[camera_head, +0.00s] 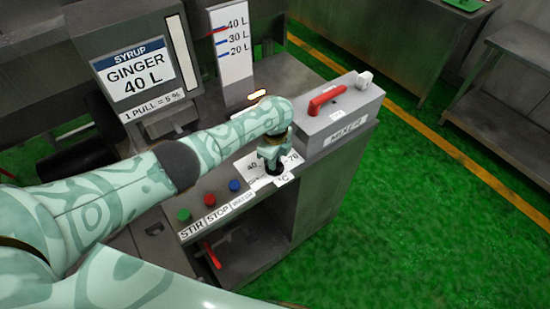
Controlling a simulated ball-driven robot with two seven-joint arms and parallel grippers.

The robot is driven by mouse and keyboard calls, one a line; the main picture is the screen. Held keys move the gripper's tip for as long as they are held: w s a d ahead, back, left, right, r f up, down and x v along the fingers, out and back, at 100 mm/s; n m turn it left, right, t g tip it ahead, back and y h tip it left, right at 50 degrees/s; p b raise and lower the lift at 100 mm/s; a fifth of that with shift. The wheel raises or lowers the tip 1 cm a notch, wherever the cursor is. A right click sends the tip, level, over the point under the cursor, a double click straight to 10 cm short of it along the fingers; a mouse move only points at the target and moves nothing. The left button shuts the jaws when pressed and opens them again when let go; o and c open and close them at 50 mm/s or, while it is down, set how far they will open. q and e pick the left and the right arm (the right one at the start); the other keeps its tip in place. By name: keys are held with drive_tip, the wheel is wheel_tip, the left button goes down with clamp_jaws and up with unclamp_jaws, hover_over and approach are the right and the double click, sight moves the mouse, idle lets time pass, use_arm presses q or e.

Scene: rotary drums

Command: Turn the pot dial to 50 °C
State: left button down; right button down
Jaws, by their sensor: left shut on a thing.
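The pot dial (273,170) is a small dark knob on the flat top of the metal console. It sits on a white scale plate (262,183) where "40", "70" and "°C" can be read. My left gripper (273,160) points down over the dial and is shut on it. The gripper and wrist hide most of the knob, its pointer and part of the scale, so I cannot tell the setting. My right gripper is not in view.
Green, red and blue buttons (234,185) line the console's front edge. A mixer box (338,115) with a red lever (327,98) stands right of the dial. A level gauge (232,50) and a ginger syrup unit (133,75) stand behind. Green floor is clear at right.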

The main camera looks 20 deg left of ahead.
use_arm(q)
drive_tip(key=shift+a+m, duration=0.1)
drive_tip(key=shift+m, duration=2.1)
drive_tip(key=shift+r, duration=0.1)
drive_tip(key=shift+w, duration=0.1)
drive_tip(key=c, duration=1.4)
unclamp_jaws()
drive_tip(key=shift+o, duration=0.2)
wheel_tip(320, 180, up, 16)
drive_tip(key=p, duration=0.7)
